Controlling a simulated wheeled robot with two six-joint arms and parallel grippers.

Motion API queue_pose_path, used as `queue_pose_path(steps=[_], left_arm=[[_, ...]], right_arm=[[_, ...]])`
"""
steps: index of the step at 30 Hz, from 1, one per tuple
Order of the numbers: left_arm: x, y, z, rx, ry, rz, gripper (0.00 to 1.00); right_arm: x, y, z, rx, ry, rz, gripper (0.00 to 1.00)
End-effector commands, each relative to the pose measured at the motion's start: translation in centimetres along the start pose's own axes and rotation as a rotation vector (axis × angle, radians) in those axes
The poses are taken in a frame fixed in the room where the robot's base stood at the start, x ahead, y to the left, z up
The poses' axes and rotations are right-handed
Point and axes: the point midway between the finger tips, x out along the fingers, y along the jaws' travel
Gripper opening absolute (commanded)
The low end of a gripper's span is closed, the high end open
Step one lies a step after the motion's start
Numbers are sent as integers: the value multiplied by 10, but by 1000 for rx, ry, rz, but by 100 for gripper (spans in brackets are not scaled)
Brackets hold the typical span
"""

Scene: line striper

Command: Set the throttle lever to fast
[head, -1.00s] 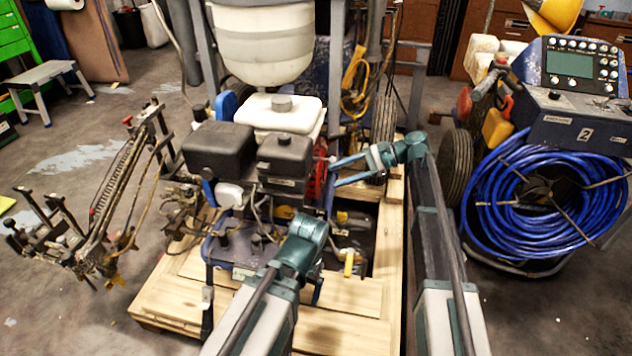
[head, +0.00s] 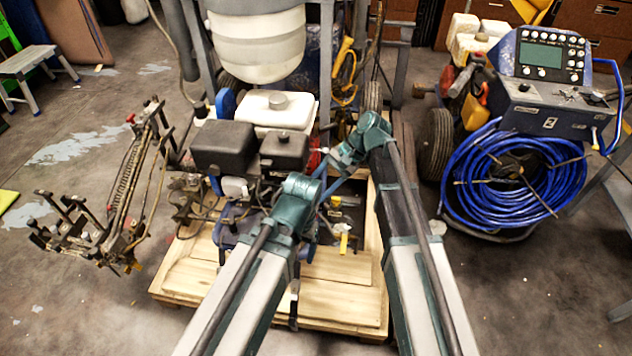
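The line striper's engine, with a black box-shaped cover (head: 223,146) and a second dark cover (head: 284,150), stands on a wooden pallet (head: 330,300). A white tank (head: 272,109) sits behind the covers. I cannot make out the throttle lever; it is too small or hidden behind my arms.
A blue hose reel (head: 515,180) under a control panel (head: 552,60) stands to the right. A spring-loaded metal arm assembly (head: 130,190) stands at the left. A large white hopper (head: 255,40) rises behind the engine. Floor is open at the lower left.

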Motion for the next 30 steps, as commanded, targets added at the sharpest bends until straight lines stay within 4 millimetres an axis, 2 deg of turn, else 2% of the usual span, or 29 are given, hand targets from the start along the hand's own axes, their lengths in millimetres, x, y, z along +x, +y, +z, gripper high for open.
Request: queue_pose_path(steps=[1, 7, 23, 26, 30], left_arm=[[-13, -1, 1, 0, 0, 0, 86], [-29, -3, 2, 0, 0, 0, 86], [-33, -3, 2, 0, 0, 0, 86], [-23, -2, 1, 0, 0, 0, 86], [15, 2, -1, 0, 0, 0, 86]], right_arm=[[-6, -1, 12, -20, 10, 20, 55], [-10, 4, 26, -78, 39, 77, 55], [-10, 7, 30, -105, 51, 103, 55], [-5, 7, 22, -89, 44, 86, 55], [10, 6, -12, -1, 8, -3, 55]])
